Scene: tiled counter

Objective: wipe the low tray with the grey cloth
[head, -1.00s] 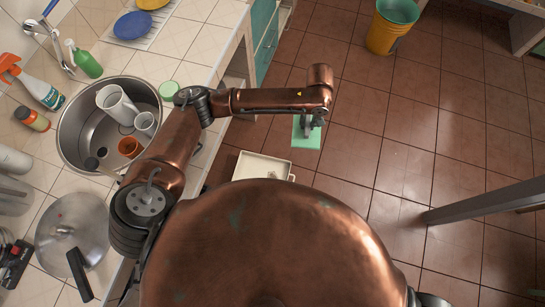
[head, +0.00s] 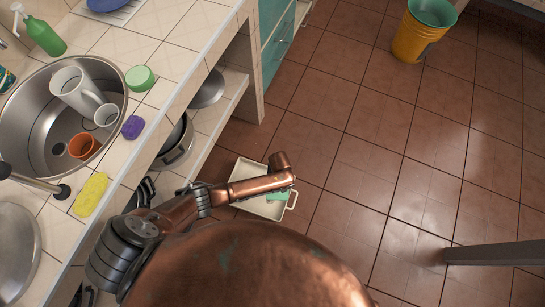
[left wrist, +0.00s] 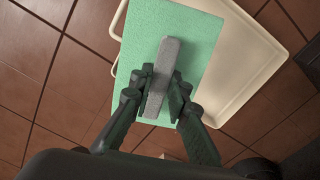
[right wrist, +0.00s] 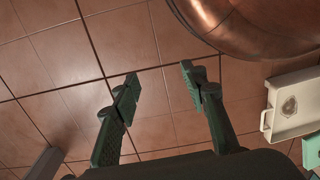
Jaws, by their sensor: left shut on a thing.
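The low tray (head: 246,168) is cream, shallow and has a handle; it is down at floor level. In the right wrist view, the tray (right wrist: 305,119) shows a greyish stain (right wrist: 289,106) inside. My left gripper (left wrist: 162,78) is shut on the grey bar (left wrist: 160,92) on top of a flat green cloth (left wrist: 197,45). The cloth looks green, not grey. In the head view, the cloth (head: 277,196) shows over the tray's right part, partly hidden by my arm. I cannot tell whether it touches the tray. My right gripper (right wrist: 160,80) is open and empty above the floor.
The tiled counter with the sink (head: 42,138) runs along the left, with pots (head: 177,142) on shelves below. A yellow bucket (head: 418,40) stands at the back. A grey bar (head: 495,255) juts in at the right. The floor between is clear.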

